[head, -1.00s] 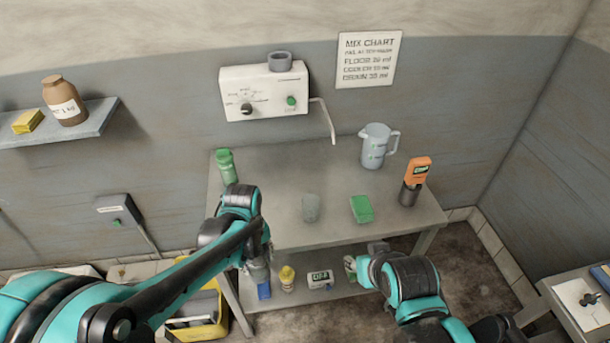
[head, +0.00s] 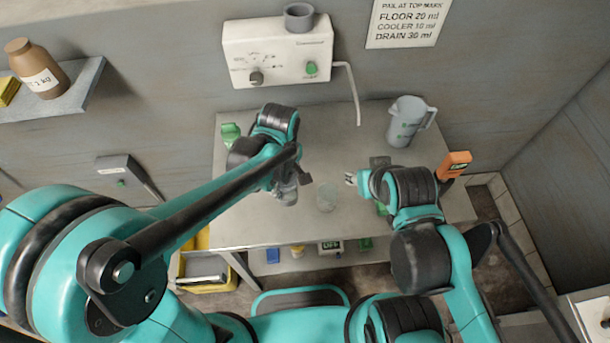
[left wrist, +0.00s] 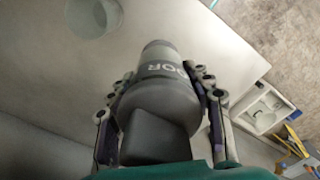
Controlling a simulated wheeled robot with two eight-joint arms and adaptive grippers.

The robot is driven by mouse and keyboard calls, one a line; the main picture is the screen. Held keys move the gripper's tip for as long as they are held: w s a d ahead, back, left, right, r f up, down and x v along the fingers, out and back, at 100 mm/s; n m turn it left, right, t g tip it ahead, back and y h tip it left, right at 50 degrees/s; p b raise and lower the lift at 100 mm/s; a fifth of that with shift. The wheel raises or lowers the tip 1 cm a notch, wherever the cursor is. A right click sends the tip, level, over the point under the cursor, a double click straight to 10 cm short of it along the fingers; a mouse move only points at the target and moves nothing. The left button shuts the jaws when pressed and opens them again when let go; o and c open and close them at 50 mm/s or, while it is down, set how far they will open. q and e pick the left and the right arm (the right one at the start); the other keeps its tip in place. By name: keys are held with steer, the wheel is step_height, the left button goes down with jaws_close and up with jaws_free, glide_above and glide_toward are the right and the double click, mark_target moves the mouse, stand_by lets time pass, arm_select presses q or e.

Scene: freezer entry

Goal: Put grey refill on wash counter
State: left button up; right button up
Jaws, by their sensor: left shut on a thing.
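The grey refill (left wrist: 165,70) is a bottle with lettering ending in "OOR". My left gripper (left wrist: 160,100) is shut on it, with a finger on either side. In the head view the left gripper (head: 287,180) holds the refill (head: 287,194) over the front left part of the grey wash counter (head: 320,130). I cannot tell whether its base touches the top. My right gripper (head: 353,180) is over the counter to the right, its fingers too small to judge.
A clear cup (head: 327,197) stands on the counter just right of the refill. A green bottle (head: 230,133) is at the back left, a grey jug (head: 408,122) at the back right, and an orange bottle (head: 454,165) at the right. The middle back is clear.

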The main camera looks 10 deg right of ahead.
mark_target(288, 196)
arm_select(q)
step_height(288, 196, down, 4)
steer(key=shift+w+r+b, duration=0.1)
steer(key=shift+r+b, duration=0.1)
steer(key=shift+b, duration=0.1)
step_height(288, 196, down, 3)
steer(key=shift+f+b, duration=0.1)
steer(key=shift+b, duration=0.35)
steer(key=shift+f, duration=0.1)
steer(key=shift+f, duration=0.1)
steer(key=shift+f, duration=0.15)
steer(key=o, duration=1.3)
steer(key=shift+c, duration=0.2)
steer(key=shift+r, duration=0.2)
